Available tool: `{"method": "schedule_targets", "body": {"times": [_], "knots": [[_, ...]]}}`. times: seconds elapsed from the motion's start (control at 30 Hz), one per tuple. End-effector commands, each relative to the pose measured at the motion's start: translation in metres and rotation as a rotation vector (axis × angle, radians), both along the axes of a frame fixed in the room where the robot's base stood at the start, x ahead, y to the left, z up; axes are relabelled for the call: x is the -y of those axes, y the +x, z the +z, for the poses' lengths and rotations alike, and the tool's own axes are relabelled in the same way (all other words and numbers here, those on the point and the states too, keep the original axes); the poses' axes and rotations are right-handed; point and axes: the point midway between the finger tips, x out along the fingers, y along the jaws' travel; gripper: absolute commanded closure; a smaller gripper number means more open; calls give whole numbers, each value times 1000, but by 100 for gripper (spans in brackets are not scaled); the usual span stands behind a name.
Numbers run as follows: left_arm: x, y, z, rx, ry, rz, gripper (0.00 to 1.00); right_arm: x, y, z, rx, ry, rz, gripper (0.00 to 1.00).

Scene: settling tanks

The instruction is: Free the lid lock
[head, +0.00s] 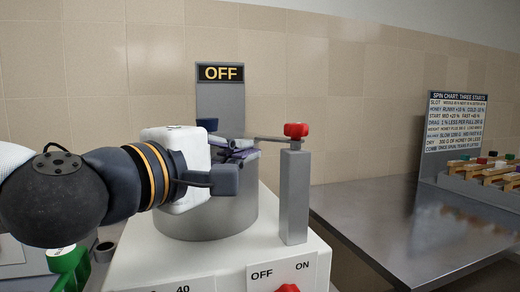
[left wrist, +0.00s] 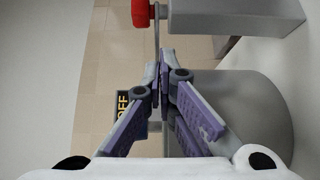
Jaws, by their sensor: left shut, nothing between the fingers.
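A red knob (head: 296,130) sits on top of a grey post (head: 294,195) at the right of the grey drum (head: 207,222). A thin bar (head: 268,139) runs from the post top leftward over the drum. In the left wrist view the red knob (left wrist: 141,12) and bar (left wrist: 157,42) are at the top. My left gripper (head: 245,148) is over the drum with its purple-padded fingers shut and empty. Its fingertips (left wrist: 164,72) are close to the bar's free end; I cannot tell whether they touch. My wrist hides part of the drum. My right gripper is not in view.
A dark panel (head: 220,73) reading OFF stands behind the drum. The white housing (head: 220,264) has an OFF/ON label and a red control (head: 287,288). A steel table (head: 400,215) at right holds a spin chart (head: 455,125) and a rack of wooden pieces (head: 490,175).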

Motion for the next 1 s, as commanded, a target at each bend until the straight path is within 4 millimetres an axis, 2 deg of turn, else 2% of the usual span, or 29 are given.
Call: {"method": "schedule_targets", "body": {"times": [0.1,0.3,0.77,0.9,1.0], "knots": [[13,20,-1,-1,1,0,100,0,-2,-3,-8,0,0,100],[26,41,0,0,0,0,100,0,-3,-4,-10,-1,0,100],[29,47,2,2,0,0,100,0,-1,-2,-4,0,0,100],[28,58,7,8,0,1,100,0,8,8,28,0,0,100],[28,62,4,4,0,-1,100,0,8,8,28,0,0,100]]}}
